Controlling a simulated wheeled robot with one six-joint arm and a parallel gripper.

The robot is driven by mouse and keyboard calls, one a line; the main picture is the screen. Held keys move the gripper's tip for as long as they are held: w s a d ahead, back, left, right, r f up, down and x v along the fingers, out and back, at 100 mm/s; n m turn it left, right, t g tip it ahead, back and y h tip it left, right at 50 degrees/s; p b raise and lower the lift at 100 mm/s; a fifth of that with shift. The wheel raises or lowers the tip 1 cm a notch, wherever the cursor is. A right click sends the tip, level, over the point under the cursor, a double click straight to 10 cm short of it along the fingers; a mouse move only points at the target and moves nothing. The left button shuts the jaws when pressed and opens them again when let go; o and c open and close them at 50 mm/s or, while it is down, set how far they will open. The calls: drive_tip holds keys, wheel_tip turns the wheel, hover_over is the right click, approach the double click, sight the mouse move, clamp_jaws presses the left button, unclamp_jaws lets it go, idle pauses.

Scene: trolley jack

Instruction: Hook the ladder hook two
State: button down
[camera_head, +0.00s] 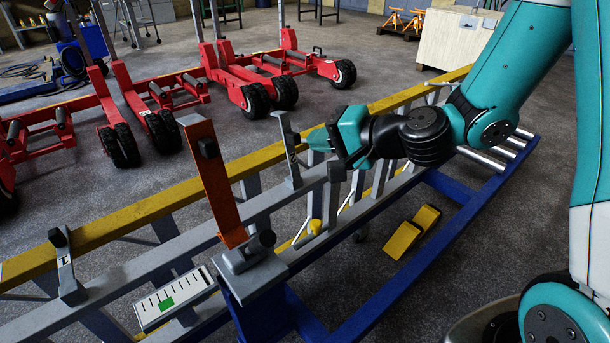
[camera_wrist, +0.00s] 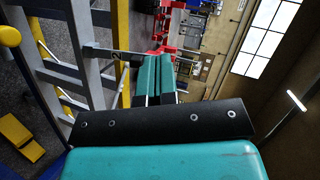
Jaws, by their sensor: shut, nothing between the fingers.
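Ladder hook two (camera_head: 289,150) is a grey upright lever marked with a 2, standing on the grey ladder rail in the middle of the head view. Its marked bar also shows in the wrist view (camera_wrist: 108,53), left of the fingertips. My gripper (camera_head: 312,138) is right beside the hook's upper part, with its teal fingers pointing left towards it. In the wrist view my gripper's fingers (camera_wrist: 158,68) lie together with nothing between them. I cannot tell whether they touch the hook. The ladder (camera_head: 140,277) has grey rails and a yellow rail. Hook one (camera_head: 68,275) stands at the left.
An orange lever (camera_head: 218,190) with a black knob rises from a grey clamp on the blue frame (camera_head: 480,215) in front. Yellow wheel chocks (camera_head: 411,232) lie on the floor. Red wheeled jacks (camera_head: 240,75) stand behind the ladder. A pale crate (camera_head: 455,38) is at the back right.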

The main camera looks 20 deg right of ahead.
drive_tip(key=w+d+f+m+t+h+b, duration=0.2)
drive_tip(key=w+d+f+m+t+h, duration=0.1)
drive_tip(key=d+f+m, duration=0.3)
drive_tip(key=shift+w+d+f+t+h+b, duration=0.3)
drive_tip(key=shift+w+d+f+h+b, duration=0.1)
drive_tip(key=shift+d+f, duration=0.25)
drive_tip(key=p, duration=0.4)
approach(299, 140)
drive_tip(key=x, duration=0.7)
drive_tip(key=shift+w+a+f, duration=0.15)
drive_tip(key=shift+w+a, duration=0.05)
